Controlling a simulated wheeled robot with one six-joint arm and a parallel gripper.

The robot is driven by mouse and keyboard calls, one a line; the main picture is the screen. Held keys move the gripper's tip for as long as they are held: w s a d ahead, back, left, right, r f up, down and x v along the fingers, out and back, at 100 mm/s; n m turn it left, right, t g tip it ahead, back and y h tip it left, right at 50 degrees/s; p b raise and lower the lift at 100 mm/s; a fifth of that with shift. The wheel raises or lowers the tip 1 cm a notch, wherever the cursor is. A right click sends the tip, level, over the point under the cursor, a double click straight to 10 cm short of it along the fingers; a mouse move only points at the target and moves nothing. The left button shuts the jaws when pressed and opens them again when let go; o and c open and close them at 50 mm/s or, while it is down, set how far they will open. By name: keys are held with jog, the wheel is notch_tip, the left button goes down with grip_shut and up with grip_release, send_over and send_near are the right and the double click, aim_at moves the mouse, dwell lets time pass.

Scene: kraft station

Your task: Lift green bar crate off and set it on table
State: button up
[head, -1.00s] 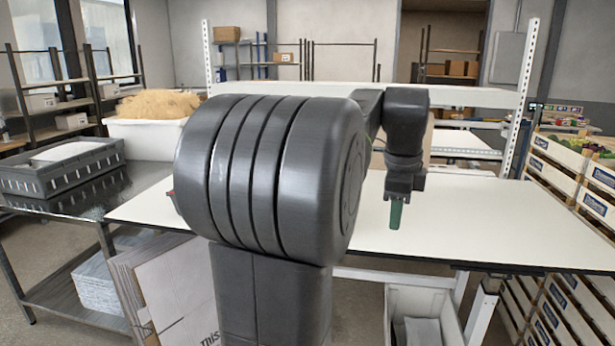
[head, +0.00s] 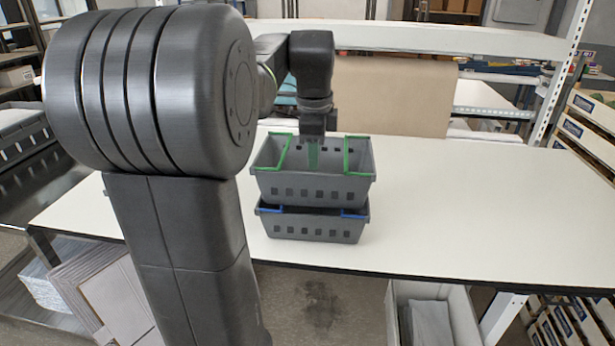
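A grey crate with green bars (head: 312,187) sits on top of a grey crate with blue bars (head: 312,226). The lower crate stands on the white table (head: 450,215) near its front edge. Both crates are upright, with slotted front walls. The lower crate's inside is mostly hidden by the upper crate.
The white table is clear to the right of the stack. A brown kraft paper sheet (head: 392,97) hangs behind the table under a white shelf beam (head: 440,40). Wooden crates (head: 585,125) stand at the far right. A white bin (head: 465,318) sits below the table.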

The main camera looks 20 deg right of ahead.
aim_at(311, 183)
jog(key=f, duration=0.3)
jog(key=w+f+p, duration=0.1)
jog(key=f, duration=0.2)
jog(key=w+f, duration=0.1)
jog(key=f, duration=0.2)
jog(key=shift+d+f, duration=0.15)
jog(key=shift+f, duration=0.55)
jog(key=shift+c, duration=0.5)
grip_shut()
